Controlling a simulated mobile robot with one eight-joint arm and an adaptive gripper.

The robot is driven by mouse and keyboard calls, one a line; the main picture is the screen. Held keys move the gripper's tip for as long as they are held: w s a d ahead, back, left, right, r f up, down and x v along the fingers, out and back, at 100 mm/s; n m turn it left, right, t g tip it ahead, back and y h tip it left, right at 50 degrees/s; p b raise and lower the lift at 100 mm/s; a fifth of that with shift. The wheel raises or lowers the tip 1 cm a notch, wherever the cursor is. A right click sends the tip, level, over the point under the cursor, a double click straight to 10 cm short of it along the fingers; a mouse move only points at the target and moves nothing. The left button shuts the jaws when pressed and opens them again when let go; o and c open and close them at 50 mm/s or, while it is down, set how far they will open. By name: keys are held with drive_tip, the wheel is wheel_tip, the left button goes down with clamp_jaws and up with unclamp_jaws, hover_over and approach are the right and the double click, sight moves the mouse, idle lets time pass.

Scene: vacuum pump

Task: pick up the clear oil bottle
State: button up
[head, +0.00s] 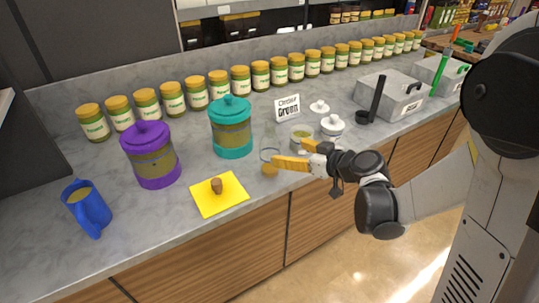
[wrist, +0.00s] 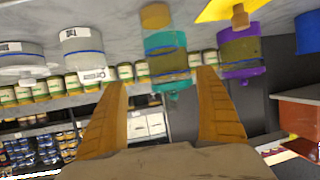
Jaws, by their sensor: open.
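The clear oil bottle (head: 269,170) stands near the counter's front edge, in front of the teal canister. It is see-through, with amber oil at its bottom and a thin ring around it. In the wrist view, which is turned over, the bottle (wrist: 156,16) is ahead of the gap between the fingers, with the teal canister behind it. My gripper (head: 288,154) has orange fingers and is open and empty. It reaches in from the right, its fingertips close to the bottle. In the wrist view both fingers (wrist: 162,78) are spread apart. I cannot tell whether the near finger touches the bottle.
A teal canister (head: 232,130) and a purple canister (head: 150,160) stand left of the bottle. A brown stopper (head: 217,186) sits on a yellow square (head: 230,202). White-lidded jars (head: 333,126) stand right, behind my gripper. Several labelled jars line the back. A blue mug (head: 92,210) is far left.

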sight(279, 150)
drive_tip(key=b+x, duration=0.1)
drive_tip(key=x, duration=0.3)
drive_tip(key=shift+f, duration=0.1)
drive_tip(key=b+x, duration=0.1)
drive_tip(key=x, duration=0.1)
drive_tip(key=b+x, duration=0.1)
drive_tip(key=x, duration=0.2)
drive_tip(key=shift+s+a, duration=0.15)
drive_tip(key=shift+a, duration=0.15)
drive_tip(key=c, duration=1.5)
